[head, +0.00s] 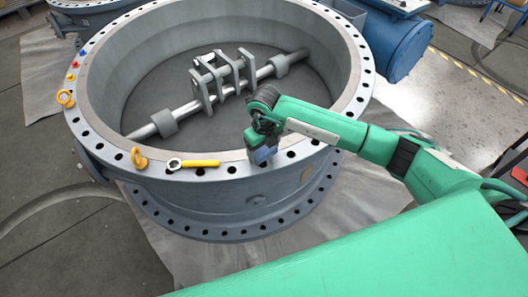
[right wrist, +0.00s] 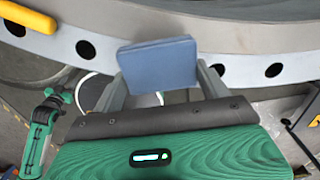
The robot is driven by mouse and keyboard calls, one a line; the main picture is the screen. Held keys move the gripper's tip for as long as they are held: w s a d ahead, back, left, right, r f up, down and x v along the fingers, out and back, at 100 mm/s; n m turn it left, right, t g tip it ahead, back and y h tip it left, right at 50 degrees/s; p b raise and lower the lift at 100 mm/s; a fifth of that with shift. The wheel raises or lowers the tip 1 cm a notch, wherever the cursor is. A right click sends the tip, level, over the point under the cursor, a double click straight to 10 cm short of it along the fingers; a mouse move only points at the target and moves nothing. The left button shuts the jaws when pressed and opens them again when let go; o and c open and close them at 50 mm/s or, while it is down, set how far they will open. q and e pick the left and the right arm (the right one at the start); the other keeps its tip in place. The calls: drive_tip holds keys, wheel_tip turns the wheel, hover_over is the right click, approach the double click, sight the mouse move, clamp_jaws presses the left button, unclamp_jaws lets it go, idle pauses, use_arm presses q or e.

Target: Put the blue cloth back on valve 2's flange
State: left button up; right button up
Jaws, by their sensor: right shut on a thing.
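The blue cloth (right wrist: 158,65) is a flat, folded square pad between the fingers of my right gripper (right wrist: 160,85), which is shut on it. The valve's flange (head: 210,173) is a ring with bolt holes. The cloth overlaps it in the right wrist view; I cannot tell whether they touch. A small green arm at the left of that view seems to be my left arm; its gripper is too small to read.
A yellow-handled wrench (head: 195,163) lies on the flange left of my right gripper. Two yellow eyebolts (head: 138,158) (head: 65,98) and small coloured pieces (head: 72,65) are further left. A shaft with brackets (head: 225,75) crosses the valve bore. A blue cylinder (head: 395,45) stands behind right.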

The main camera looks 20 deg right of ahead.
sight(264, 150)
wheel_tip(264, 150, down, 2)
drive_tip(key=shift+f, duration=0.2)
use_arm(q)
drive_tip(key=shift+s+a+f, duration=0.1)
drive_tip(key=shift+s+f, duration=0.05)
drive_tip(key=shift+f, duration=0.1)
use_arm(e)
drive_tip(key=shift+f, duration=0.1)
drive_tip(key=o, duration=0.9)
wheel_tip(264, 150, up, 3)
drive_tip(key=shift+r, duration=0.1)
wheel_tip(264, 150, up, 8)
drive_tip(key=shift+f+b, duration=0.1)
drive_tip(key=shift+b, duration=0.35)
use_arm(q)
drive_tip(key=shift+w+d+r, duration=0.2)
drive_tip(key=shift+w+r, duration=0.25)
drive_tip(key=shift+r, duration=0.15)
drive_tip(key=shift+w+d+r, duration=0.15)
drive_tip(key=shift+w+r, duration=0.25)
drive_tip(key=shift+r, duration=0.2)
use_arm(e)
drive_tip(key=shift+r, duration=0.65)
